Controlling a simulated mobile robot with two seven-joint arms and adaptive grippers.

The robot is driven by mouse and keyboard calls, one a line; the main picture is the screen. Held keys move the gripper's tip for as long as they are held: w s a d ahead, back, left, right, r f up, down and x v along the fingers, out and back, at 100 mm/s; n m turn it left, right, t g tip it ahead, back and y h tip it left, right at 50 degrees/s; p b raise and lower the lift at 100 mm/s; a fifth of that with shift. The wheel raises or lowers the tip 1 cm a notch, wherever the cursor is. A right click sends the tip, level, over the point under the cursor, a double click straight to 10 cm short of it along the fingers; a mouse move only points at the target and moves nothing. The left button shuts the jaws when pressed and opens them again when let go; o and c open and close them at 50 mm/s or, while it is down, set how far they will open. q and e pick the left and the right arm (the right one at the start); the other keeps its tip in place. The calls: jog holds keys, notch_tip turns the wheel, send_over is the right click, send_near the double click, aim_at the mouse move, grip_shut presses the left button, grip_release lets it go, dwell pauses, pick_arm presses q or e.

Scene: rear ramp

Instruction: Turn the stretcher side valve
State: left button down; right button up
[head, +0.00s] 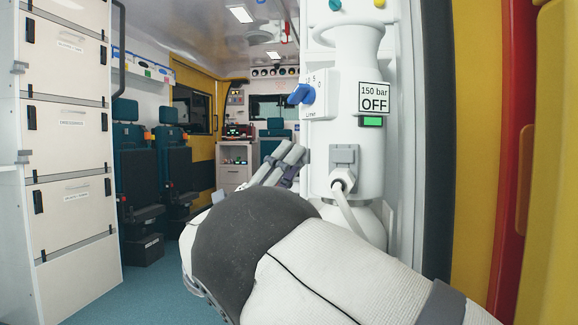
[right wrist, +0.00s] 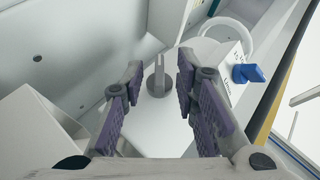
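A blue valve knob (head: 302,95) sits on a small white box with dial marks (head: 320,92), on the left side of a white cylinder-shaped unit (head: 347,60). A sign (head: 374,98) on the unit reads "150 bar OFF", with a green light (head: 371,122) below it. My right gripper (head: 290,160) is below and left of the knob, apart from it. In the right wrist view its fingers (right wrist: 160,70) are spread and empty. The blue knob (right wrist: 248,73) is right of them there. A grey upright fitting (right wrist: 158,78) shows between the fingers, farther off. My left gripper is not visible.
A grey connector (head: 344,156) with a white hose (head: 350,212) is on the lower front of the unit. White drawers (head: 68,130) stand left. Seats (head: 137,160) are behind. A yellow and red door edge (head: 510,140) is right. Blue floor (head: 150,275) is open at centre left.

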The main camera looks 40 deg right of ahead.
grip_shut()
pick_arm(q)
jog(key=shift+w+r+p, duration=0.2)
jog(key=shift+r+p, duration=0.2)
jog(key=shift+p, duration=0.2)
pick_arm(e)
jog(key=shift+s+f+n+t+y, duration=0.1)
jog(key=shift+n+t+y, duration=0.3)
jog(key=shift+t, duration=0.1)
